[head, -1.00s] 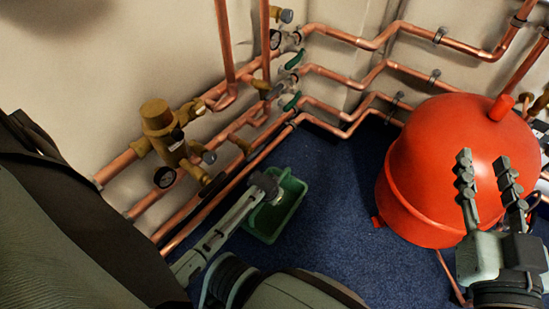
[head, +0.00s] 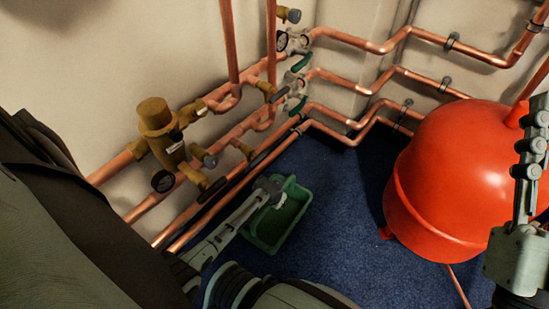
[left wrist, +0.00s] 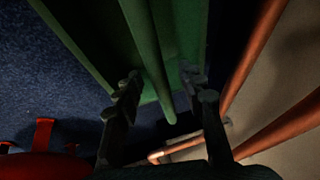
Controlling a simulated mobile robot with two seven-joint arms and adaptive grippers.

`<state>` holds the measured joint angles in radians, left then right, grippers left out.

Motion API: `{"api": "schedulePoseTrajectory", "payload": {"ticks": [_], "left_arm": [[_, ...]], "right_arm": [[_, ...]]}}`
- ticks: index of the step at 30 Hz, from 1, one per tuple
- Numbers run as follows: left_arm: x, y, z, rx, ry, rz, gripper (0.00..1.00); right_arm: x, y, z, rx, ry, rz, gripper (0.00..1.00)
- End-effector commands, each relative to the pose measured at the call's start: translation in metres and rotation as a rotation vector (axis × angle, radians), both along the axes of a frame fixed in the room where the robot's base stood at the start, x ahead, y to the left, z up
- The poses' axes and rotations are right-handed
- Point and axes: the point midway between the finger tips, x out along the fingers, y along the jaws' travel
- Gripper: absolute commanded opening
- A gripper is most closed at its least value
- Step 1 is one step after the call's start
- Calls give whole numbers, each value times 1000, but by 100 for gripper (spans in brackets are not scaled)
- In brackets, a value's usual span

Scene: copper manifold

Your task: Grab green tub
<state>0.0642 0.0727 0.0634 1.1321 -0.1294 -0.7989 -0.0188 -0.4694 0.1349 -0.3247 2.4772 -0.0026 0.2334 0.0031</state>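The green tub (head: 293,222) is an open rectangular bin on the blue floor, below the pipes along the left wall. My left gripper (head: 268,190) is at the tub's upper-left side in the head view. In the left wrist view, the left gripper (left wrist: 165,100) has its two dark fingers apart, with the tub's green rim (left wrist: 147,50) running between them. I cannot tell whether either finger touches it. My right gripper (head: 535,160) is at the right edge of the head view, away from the tub. One finger shows in full, with no second finger close against it.
Copper pipes (head: 210,148) with valves and gauges run along the left wall close to the tub. A large red tank (head: 440,190) stands on the right. Blue carpet (head: 335,215) between tub and tank is clear.

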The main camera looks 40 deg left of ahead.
Motion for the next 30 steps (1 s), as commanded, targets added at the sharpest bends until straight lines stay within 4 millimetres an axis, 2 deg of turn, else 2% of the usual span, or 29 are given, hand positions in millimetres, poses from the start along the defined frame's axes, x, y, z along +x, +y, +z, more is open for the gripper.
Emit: {"api": "schedulePoseTrajectory", "payload": {"ticks": [3, 11, 18, 21, 30], "left_arm": [[3, 2, -8, 0, 0, 0, 39], [4, 2, -8, 0, 0, 0, 39], [4, 2, -8, 0, 0, -1, 10], [4, 2, -8, 0, 0, -1, 0], [4, 2, -8, 0, 0, -1, 0]], "right_arm": [[-5, -4, 6, 19, -60, -5, 37], [-7, -4, 9, 23, -72, -6, 37], [-7, -5, 9, 23, -71, -6, 37], [-7, -5, 9, 23, -71, -6, 37], [-7, -5, 9, 23, -71, -6, 37]]}}
